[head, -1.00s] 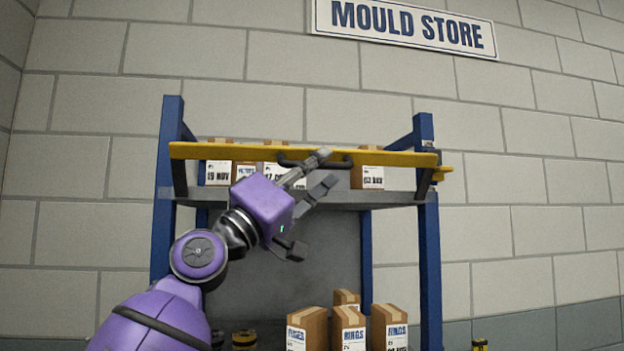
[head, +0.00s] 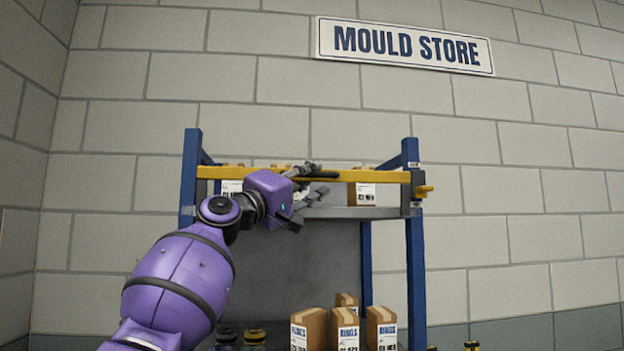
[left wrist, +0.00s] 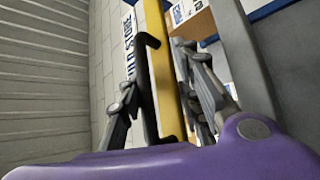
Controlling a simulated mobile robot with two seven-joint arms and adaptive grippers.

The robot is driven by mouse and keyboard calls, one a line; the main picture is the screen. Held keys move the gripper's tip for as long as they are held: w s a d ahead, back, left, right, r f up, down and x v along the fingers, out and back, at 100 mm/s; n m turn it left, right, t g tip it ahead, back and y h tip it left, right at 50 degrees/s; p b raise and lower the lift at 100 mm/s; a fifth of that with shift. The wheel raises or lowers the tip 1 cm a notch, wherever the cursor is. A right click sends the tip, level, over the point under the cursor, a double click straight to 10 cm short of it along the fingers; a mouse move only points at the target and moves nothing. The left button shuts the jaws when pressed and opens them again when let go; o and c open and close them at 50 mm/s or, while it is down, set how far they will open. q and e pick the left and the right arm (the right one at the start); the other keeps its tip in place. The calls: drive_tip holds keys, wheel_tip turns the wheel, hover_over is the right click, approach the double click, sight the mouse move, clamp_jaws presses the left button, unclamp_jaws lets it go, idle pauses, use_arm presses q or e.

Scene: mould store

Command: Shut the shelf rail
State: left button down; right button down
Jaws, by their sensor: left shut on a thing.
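The yellow shelf rail (head: 240,173) spans the front of the upper shelf between the blue posts, with its right end close to the right post. In the left wrist view the rail (left wrist: 161,70) runs upright in the picture with a dark bar handle (left wrist: 147,95) on its side. My left gripper (head: 318,181) is at the rail's middle, shut on the handle, with fingers on both sides in the left wrist view (left wrist: 163,105). The fingers partly hide the handle in the head view. A yellow catch (head: 425,190) sticks out from the right post. My right gripper is not in view.
The blue rack (head: 416,280) stands against a block wall. Boxes, such as one at the right (head: 362,194), stand on the upper shelf behind the rail. Several cartons (head: 381,328) stand lower down. The wall right of the rack is clear.

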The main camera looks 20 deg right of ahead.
use_arm(q)
drive_tip(key=shift+s+a+r+n+t, duration=0.1)
drive_tip(key=shift+s+r+n+t, duration=0.1)
drive_tip(key=shift+r, duration=0.5)
drive_tip(key=shift+s+a+r+n+t, duration=0.1)
drive_tip(key=shift+r+t, duration=0.1)
drive_tip(key=shift+r, duration=0.5)
drive_tip(key=c, duration=2)
unclamp_jaws()
drive_tip(key=shift+w, duration=0.1)
drive_tip(key=shift+w+d+f, duration=0.1)
drive_tip(key=shift+c, duration=0.4)
drive_tip(key=v, duration=1.2)
drive_tip(key=shift+w+f, duration=0.3)
drive_tip(key=shift+f, duration=0.15)
drive_tip(key=shift+a, duration=0.2)
